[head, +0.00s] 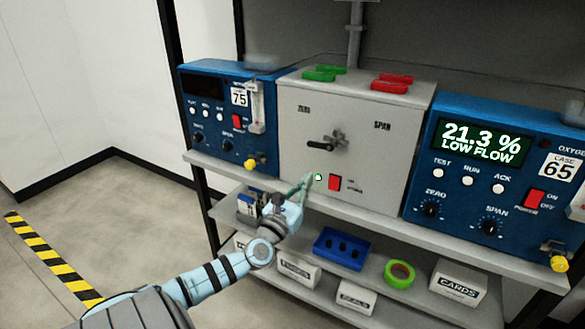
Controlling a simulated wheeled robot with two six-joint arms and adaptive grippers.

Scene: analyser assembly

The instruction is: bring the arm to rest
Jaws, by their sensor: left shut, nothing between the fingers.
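My left arm reaches in from the bottom left. My left gripper (304,186) is shut and empty, in front of the lower left part of the grey box (290,125). I cannot tell whether its fingertips touch the box. The box has a black handle (325,144) between the words ZERO and SPAN. A small green light (318,177) and a red switch (335,183) show just right of the fingertips. My right gripper is not in view.
A blue analyser (480,165) at the right reads 21.3 % LOW FLOW. Another blue analyser (215,125) with a dark display stands left. The lower shelf holds a blue tray (341,248), green tape (399,273) and white boxes (458,284). Floor at the left is clear.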

